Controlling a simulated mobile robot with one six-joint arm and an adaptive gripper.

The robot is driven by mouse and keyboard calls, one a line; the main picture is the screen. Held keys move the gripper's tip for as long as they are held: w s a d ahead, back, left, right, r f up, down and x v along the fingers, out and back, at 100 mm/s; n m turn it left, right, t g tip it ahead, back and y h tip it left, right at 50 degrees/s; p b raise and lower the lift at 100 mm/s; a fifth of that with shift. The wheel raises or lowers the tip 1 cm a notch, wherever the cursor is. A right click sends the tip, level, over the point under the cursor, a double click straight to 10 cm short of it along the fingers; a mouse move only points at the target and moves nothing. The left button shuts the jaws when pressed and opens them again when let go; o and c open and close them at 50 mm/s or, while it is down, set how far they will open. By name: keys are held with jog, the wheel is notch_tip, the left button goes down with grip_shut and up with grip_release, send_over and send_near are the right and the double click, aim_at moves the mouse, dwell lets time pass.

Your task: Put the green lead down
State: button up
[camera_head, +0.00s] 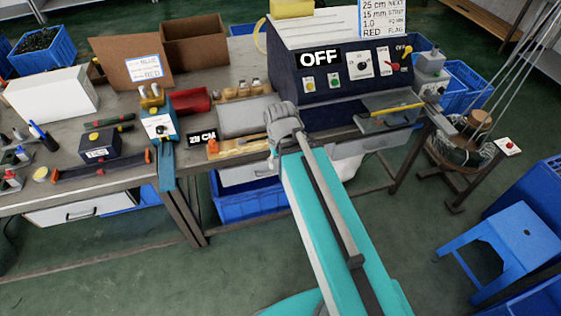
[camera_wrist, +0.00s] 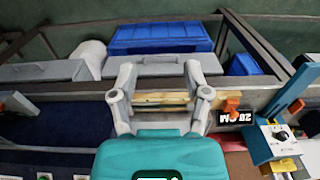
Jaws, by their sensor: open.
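My gripper (camera_head: 272,148) is at the front edge of the workbench, below the dark machine. In the wrist view my gripper (camera_wrist: 160,75) is open, its two fingers spread apart. A pale wooden strip (camera_wrist: 162,98) shows between the fingers, and nothing is visibly held. In the head view the wooden strip (camera_head: 240,147) lies along the bench edge, with an orange block (camera_head: 213,146) at its left end beside a black length sign (camera_head: 202,137). I cannot make out a green lead in either view.
The dark machine (camera_head: 320,75) reads OFF and stands behind my gripper. A blue-and-white device (camera_head: 160,125) stands left of the strip. A grey tray (camera_head: 245,116) lies behind it. A blue bin (camera_head: 250,203) is under the bench. A blue stool (camera_head: 510,240) stands at right.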

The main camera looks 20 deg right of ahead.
jog(key=shift+w, duration=0.1)
dwell(0.3)
jog(key=n, duration=1.8)
send_over(256, 139)
jog(key=shift+f, duration=0.2)
notch_tip(256, 139, down, 8)
jog(key=b, duration=0.8)
jog(key=shift+f+b, duration=0.15)
jog(key=shift+b, duration=0.2)
jog(key=shift+f+b, duration=2.6)
jog(key=shift+c, duration=0.2)
